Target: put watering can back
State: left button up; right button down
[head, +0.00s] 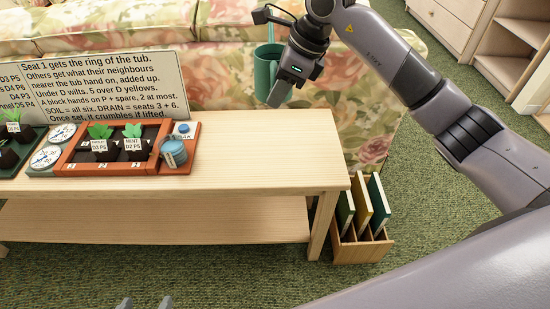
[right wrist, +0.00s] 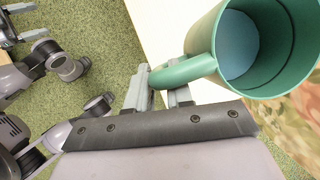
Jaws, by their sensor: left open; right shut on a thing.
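The green watering can (head: 265,72) is in the air above the right part of the wooden table (head: 270,150), in front of the floral sofa. My right gripper (head: 279,92) is shut on its handle. In the right wrist view the can (right wrist: 204,36) shows its open top and a bluish inside, with the handle between the fingers (right wrist: 160,85) of my right gripper. In the head view only the fingertips of my left gripper (head: 146,303) show at the bottom edge, apart and empty, in front of the table.
An orange planter tray (head: 118,168) with labelled seedlings, a dial and a blue-grey round container (head: 173,152) stands on the table. A sign (head: 100,80) stands behind it. The table's right end is clear. A wooden rack (head: 362,248) with upright books is on the carpet at right.

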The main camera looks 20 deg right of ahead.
notch_tip(320, 180, down, 19)
jog(key=b, duration=0.3)
jog(key=shift+f, duration=0.3)
pick_arm(q)
jog(key=d, duration=0.1)
jog(key=w+d+r, duration=0.1)
jog(key=shift+w+d+m+t+h, duration=0.15)
jog(key=shift+d+m+t+h, duration=0.15)
jog(key=shift+t+h, duration=0.1)
pick_arm(e)
jog(key=c, duration=1)
grip_release()
